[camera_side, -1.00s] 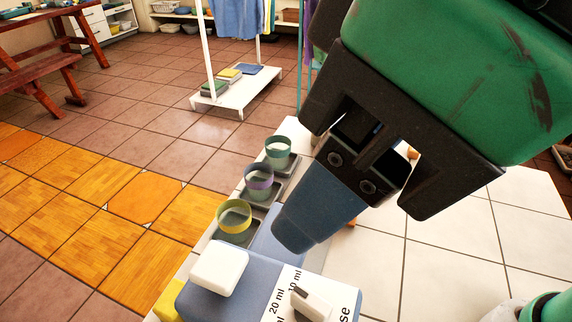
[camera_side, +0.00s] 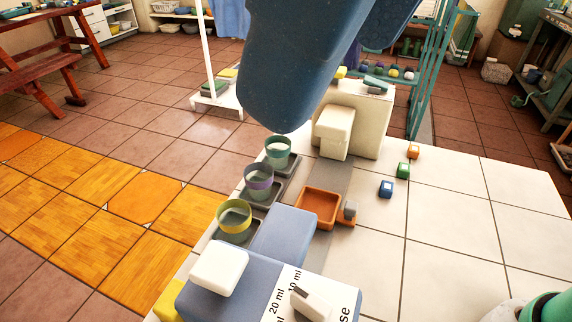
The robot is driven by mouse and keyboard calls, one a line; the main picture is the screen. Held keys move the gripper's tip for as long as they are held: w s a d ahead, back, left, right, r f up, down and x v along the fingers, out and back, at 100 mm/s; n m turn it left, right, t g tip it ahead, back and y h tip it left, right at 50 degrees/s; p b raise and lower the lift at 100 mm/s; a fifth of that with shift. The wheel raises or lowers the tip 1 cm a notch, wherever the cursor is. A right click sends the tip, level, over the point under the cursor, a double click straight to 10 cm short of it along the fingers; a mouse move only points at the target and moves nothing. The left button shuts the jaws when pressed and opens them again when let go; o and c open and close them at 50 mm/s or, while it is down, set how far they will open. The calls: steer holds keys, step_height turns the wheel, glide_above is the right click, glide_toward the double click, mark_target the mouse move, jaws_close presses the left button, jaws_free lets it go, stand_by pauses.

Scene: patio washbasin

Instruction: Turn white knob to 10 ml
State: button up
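The white knob (camera_side: 312,304) sits on a white dial plate (camera_side: 283,296) at the bottom of the picture. The plate is printed with "20 ml" and "10 ml". The knob's grey pointer tip (camera_side: 299,292) is near the "10 ml" print; whether it lines up exactly is too small to tell. The plate is on a blue dispenser (camera_side: 225,303) with a white block (camera_side: 217,267) on top. A large blue part of my arm hangs in from the top, apart from the knob.
Three cups, green (camera_side: 278,152), purple (camera_side: 259,182) and yellow-rimmed (camera_side: 234,219), stand along the left edge. An orange tray (camera_side: 318,206) and a cream dispenser (camera_side: 340,127) stand behind the blue one. Small cubes lie on the tiled top, whose right side is mostly clear.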

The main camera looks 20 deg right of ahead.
step_height(320, 180, down, 8)
steer(key=w+n+g, duration=0.2)
steer(key=n+g, duration=0.1)
steer(key=n, duration=0.5)
steer(key=n+g+y, duration=0.2)
steer(key=n+g, duration=0.1)
steer(key=n, duration=0.6)
glide_above(312, 298)
steer(key=w+d, duration=0.1)
steer(key=d, duration=0.1)
step_height(312, 298, down, 6)
steer(key=shift+w+d+f, duration=0.1)
steer(key=shift+f, duration=0.05)
steer(key=shift+a+f+n, duration=0.2)
steer(key=shift+f+n, duration=0.1)
steer(key=shift+f, duration=0.25)
steer(key=shift+x, duration=2.3)
jaws_close()
